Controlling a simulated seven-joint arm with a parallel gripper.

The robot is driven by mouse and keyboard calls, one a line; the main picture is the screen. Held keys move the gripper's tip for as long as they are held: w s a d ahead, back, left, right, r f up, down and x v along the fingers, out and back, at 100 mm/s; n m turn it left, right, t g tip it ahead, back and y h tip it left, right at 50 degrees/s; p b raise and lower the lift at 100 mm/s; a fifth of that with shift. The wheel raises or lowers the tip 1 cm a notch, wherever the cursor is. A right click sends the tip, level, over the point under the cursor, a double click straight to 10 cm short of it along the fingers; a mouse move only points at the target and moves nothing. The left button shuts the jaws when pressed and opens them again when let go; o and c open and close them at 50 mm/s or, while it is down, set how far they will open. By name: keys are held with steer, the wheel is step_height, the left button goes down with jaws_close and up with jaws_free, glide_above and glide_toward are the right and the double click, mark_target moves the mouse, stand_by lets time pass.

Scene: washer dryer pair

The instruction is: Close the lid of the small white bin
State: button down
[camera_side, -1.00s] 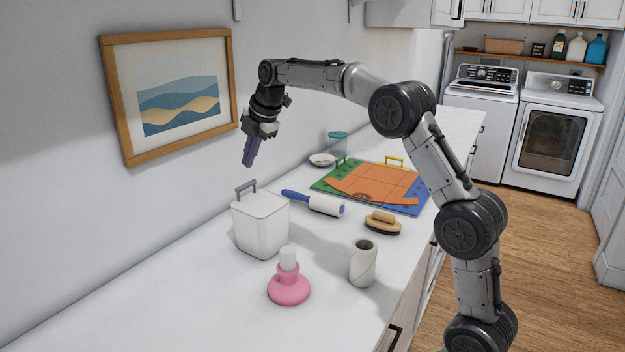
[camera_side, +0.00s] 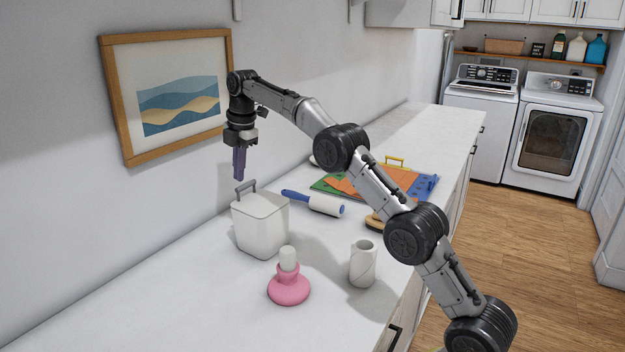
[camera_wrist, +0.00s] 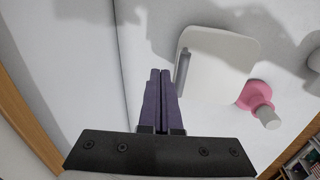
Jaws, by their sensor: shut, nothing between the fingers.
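The small white bin (camera_side: 260,228) stands upright on the white counter near the wall. Its white lid (camera_side: 262,203) lies flat across the top, and no gap shows at the rim. A grey handle (camera_side: 246,187) rises at its left edge. In the wrist view, the lid (camera_wrist: 225,60) appears from above, with the handle (camera_wrist: 183,70) along its left side. My gripper (camera_side: 239,178) points straight down, just above and slightly left of the handle. Its purple fingers (camera_wrist: 160,72) are shut and empty. I cannot tell from these views whether they touch the handle.
A lint roller (camera_side: 325,205) lies right of the bin. A brush (camera_side: 375,222) is partly hidden by my arm. A framed picture (camera_side: 177,95) hangs on the wall. The front-left counter is clear.

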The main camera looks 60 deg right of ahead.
steer(key=shift+w+f, duration=0.2)
steer(key=shift+f, duration=0.15)
steer(key=shift+f, duration=0.15)
stand_by(0.6)
steer(key=shift+r, duration=0.8)
